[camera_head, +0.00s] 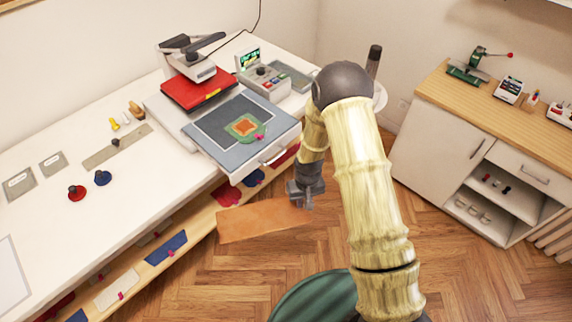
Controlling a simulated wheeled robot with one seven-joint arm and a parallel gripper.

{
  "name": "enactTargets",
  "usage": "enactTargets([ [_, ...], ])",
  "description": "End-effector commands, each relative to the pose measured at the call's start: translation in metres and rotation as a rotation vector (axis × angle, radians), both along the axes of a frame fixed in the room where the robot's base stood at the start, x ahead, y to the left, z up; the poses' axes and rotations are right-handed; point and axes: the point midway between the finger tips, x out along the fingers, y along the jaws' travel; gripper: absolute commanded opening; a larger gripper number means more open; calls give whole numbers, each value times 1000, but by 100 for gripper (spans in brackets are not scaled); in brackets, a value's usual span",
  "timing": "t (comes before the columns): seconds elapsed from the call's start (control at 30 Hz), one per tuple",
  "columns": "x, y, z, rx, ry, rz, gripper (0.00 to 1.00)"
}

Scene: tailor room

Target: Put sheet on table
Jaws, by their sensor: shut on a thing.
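My gripper (304,197) is shut on an orange-brown sheet (255,220). The sheet is a flat, roughly rectangular piece that extends to the left of my gripper. It appears held above the wooden floor, in front of the long white table (50,176). My gripper covers the sheet's right end. The table stands at the left and back, and the sheet is beyond its front edge, not on it.
A red and grey press (197,92) with a pulled-out tray (215,150) stands on the table. Rulers, stamps and small plates lie farther left. A lower shelf (200,208) holds colored pieces. A wooden-topped cabinet (440,143) stands at the right. The table's front left has free room.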

Motion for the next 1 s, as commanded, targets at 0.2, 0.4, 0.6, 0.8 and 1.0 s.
enactTargets([
  [0.2,-11,-71,-77,-10,6,-186,0],
  [0.4,-28,-116,-124,-15,0,-304,0],
  [0.6,-33,-127,-135,-16,-6,-332,0],
  [0.8,-33,-126,-135,-17,-5,-331,0],
  [1.0,-33,-127,-134,-17,-5,-332,0],
])
